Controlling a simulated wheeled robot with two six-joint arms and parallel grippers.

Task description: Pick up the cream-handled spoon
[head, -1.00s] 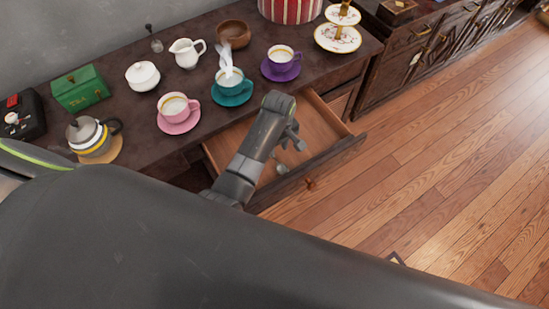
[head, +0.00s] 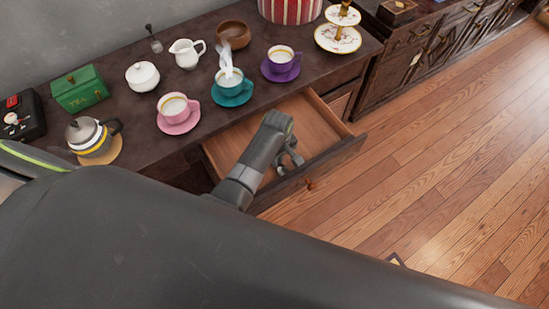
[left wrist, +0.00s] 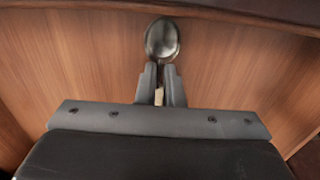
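The cream-handled spoon (left wrist: 162,40) lies in the open drawer. In the left wrist view its dark metal bowl shows beyond my fingertips, and a bit of its cream handle shows between the fingers. My left gripper (head: 289,165) is down inside the drawer, and it also shows in the left wrist view (left wrist: 160,76). Its fingers are close together on either side of the spoon's handle and look shut on it. The spoon cannot be made out in the head view. My right gripper is not in view.
The open drawer (head: 318,121) has a wooden front and side walls close around the gripper. Above it, the dark cabinet top holds a pink cup (head: 174,106), a teal cup (head: 232,82), a purple cup (head: 281,56) and a teapot (head: 90,138).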

